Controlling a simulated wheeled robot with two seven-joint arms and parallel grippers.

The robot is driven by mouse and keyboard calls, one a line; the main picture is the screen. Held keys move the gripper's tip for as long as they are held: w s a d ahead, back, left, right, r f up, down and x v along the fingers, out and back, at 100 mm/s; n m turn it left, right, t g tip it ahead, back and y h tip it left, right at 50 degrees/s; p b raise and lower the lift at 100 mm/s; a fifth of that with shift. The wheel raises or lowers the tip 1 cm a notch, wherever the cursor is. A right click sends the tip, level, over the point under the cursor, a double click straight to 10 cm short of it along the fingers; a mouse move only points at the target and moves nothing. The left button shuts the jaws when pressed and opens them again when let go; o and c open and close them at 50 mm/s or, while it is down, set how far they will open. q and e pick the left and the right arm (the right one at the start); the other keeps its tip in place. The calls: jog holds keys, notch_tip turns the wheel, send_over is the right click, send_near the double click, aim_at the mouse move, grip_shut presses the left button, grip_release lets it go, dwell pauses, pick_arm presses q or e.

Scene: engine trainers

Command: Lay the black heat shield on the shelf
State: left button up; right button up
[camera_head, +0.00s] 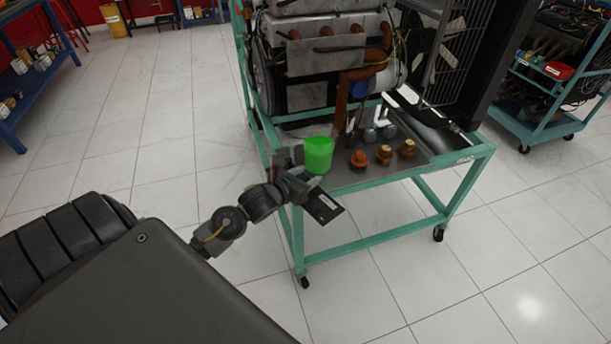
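My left gripper (299,183) is at the front left corner of the green-framed engine trolley, close beside a bright green cup-shaped thing (318,154). Its fingertips are too small and overlapped to tell how far apart they are. A flat black piece with a white label (324,207) shows at the gripper; I cannot tell whether it is held or part of the gripper. A dark, glossy curved panel (432,128), perhaps the black heat shield, lies at the right of the trolley's shelf (350,180), beneath the engine's radiator side. My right gripper is not in view.
Several orange-brown and grey caps (384,154) stand on the shelf right of the green thing. The engine (320,60) rises behind them. Another trolley (540,115) stands at right, a blue rack (30,95) at far left. The floor in front is clear.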

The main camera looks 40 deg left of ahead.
pick_arm(q)
jog(key=shift+r, duration=0.2)
jog(key=v, duration=1.2)
jog(key=shift+p, duration=0.3)
